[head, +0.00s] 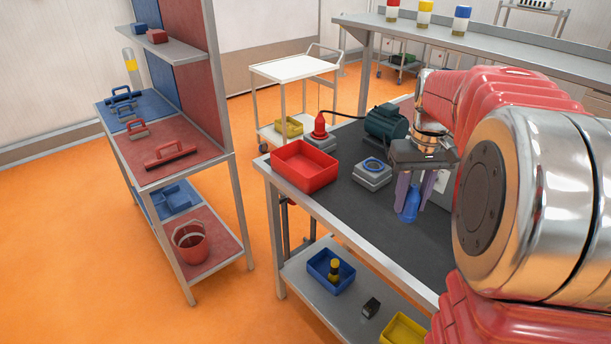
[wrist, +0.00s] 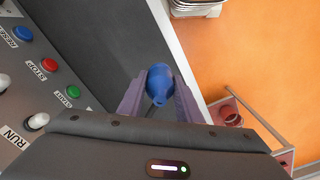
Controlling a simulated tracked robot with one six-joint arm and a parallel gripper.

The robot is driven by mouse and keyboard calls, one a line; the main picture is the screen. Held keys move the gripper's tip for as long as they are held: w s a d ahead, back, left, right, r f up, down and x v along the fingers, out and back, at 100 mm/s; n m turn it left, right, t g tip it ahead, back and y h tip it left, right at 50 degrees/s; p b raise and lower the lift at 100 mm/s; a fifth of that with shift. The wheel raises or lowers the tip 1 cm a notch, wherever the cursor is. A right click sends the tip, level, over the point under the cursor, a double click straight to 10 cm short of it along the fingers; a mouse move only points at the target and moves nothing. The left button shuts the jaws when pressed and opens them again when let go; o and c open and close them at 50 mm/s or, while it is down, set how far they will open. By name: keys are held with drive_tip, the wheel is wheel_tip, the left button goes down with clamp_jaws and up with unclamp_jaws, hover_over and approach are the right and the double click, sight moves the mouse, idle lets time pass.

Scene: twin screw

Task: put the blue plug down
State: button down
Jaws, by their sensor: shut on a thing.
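My gripper (head: 409,200) is shut on the blue plug (head: 411,204), which hangs between its purple fingers over the dark workbench top (head: 395,232). In the wrist view the plug (wrist: 160,84) shows between the fingertips, above the bench near its edge. I cannot tell the exact gap between the plug and the bench. A grey block with a blue ring socket (head: 372,172) sits on the bench to the left of my gripper. A red plug (head: 320,128) stands upright on a similar grey block farther back.
A red open bin (head: 304,166) sits at the bench's left corner. A green motor (head: 386,122) stands behind. A control panel with buttons (wrist: 42,92) lies left in the wrist view. The bench top in front of my gripper is clear.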

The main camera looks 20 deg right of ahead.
drive_tip(key=w+a+f+n, duration=0.1)
drive_tip(key=w+a+f, duration=0.3)
drive_tip(key=a, duration=0.4)
drive_tip(key=w+a+f, duration=0.5)
drive_tip(key=a+f, duration=0.2)
drive_tip(key=a, duration=0.1)
drive_tip(key=w+a+f+n, duration=0.1)
drive_tip(key=w+a+f, duration=0.3)
drive_tip(key=a, duration=0.4)
drive_tip(key=shift+w+f+n, duration=0.2)
drive_tip(key=shift+f+n, duration=0.1)
drive_tip(key=shift+f, duration=0.35)
drive_tip(key=shift+s+d, duration=0.1)
drive_tip(key=shift+s, duration=0.05)
